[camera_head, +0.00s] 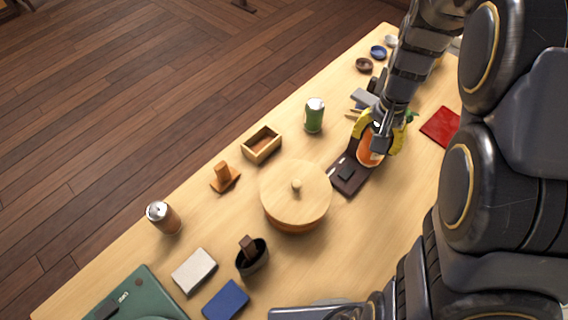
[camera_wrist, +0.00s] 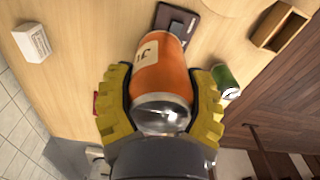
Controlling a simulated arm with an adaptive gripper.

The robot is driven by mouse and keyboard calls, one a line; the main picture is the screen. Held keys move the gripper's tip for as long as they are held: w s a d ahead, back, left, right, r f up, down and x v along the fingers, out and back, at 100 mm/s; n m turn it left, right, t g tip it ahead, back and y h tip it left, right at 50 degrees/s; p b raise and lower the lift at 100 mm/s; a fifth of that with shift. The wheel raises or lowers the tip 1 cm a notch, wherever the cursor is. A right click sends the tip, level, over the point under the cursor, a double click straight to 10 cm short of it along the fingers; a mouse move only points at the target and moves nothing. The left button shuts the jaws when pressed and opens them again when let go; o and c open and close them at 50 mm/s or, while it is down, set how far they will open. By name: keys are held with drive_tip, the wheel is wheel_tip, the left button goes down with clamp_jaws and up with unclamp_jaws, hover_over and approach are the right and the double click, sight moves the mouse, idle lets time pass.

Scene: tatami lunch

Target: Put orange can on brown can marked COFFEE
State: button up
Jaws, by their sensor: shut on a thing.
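My gripper (camera_head: 381,137) is shut on the orange can (camera_head: 370,157). In the wrist view the orange can (camera_wrist: 160,80) sits between the yellow fingers of my gripper (camera_wrist: 160,105), with its silver end towards the camera. In the head view the can is partly hidden by my gripper, beside the far end of a dark tray. The brown can (camera_head: 163,217) stands upright at the left part of the table, well apart from my gripper. Its marking is too small to read. A green can (camera_head: 314,115) stands left of my gripper.
A round wooden tub with a lid (camera_head: 295,196) stands between my gripper and the brown can. A small wooden box (camera_head: 262,145), an orange stand (camera_head: 224,178), a dark cup (camera_head: 252,262) and a white block (camera_head: 194,271) are around it. Bare table surrounds the brown can.

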drive_tip(key=s+a+r+n, duration=0.15)
drive_tip(key=a+n, duration=0.25)
drive_tip(key=a, duration=0.5)
drive_tip(key=a+r+n, duration=0.2)
drive_tip(key=a+n, duration=0.2)
drive_tip(key=a, duration=0.5)
drive_tip(key=s+a+r+n, duration=0.4)
drive_tip(key=s+a+n, duration=0.6)
drive_tip(key=s+a, duration=0.4)
hover_over(156, 210)
drive_tip(key=shift+f, duration=6.5)
drive_tip(key=shift+f, duration=0.1)
